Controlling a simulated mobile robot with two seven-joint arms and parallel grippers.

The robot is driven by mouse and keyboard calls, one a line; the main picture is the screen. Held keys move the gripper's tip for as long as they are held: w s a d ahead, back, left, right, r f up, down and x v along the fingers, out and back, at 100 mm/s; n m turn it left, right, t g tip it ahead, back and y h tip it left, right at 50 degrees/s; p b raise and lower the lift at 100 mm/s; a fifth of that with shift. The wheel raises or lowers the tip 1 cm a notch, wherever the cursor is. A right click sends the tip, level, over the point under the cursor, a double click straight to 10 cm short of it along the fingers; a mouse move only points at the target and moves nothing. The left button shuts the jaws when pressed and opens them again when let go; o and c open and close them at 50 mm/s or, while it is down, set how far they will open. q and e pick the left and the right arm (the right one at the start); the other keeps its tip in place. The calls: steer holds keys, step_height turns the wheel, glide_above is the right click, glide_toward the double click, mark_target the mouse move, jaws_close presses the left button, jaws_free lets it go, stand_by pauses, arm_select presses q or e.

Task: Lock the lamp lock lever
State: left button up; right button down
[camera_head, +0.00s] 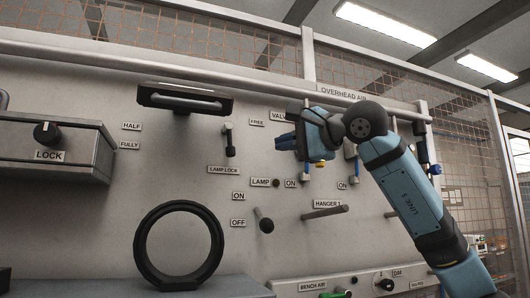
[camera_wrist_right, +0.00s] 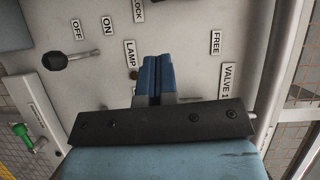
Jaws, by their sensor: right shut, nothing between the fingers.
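The lamp lock lever (camera_head: 229,140) is a small dark and grey handle on the wall panel, standing roughly upright. It is above the LAMP LOCK label (camera_head: 223,169) and left of the FREE label (camera_head: 257,122). My right gripper (camera_head: 278,142) is to the right of the lever in the head view, apart from it in the picture, its blue fingers pointing left. In the right wrist view its fingers (camera_wrist_right: 150,75) are together with nothing between them. I cannot make out the lever in the right wrist view. My left gripper is not in view.
The lamp ON/OFF lever (camera_head: 264,222) and the HANGER 1 peg (camera_head: 324,212) stick out below. A black ring (camera_head: 179,246) stands lower left. A dark handle (camera_head: 185,98) and the LOCK knob box (camera_head: 55,148) are left. Blue-ended valves are partly behind my right arm.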

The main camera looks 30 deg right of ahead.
steer(key=v, duration=0.3)
steer(key=shift+s, duration=0.15)
stand_by(0.4)
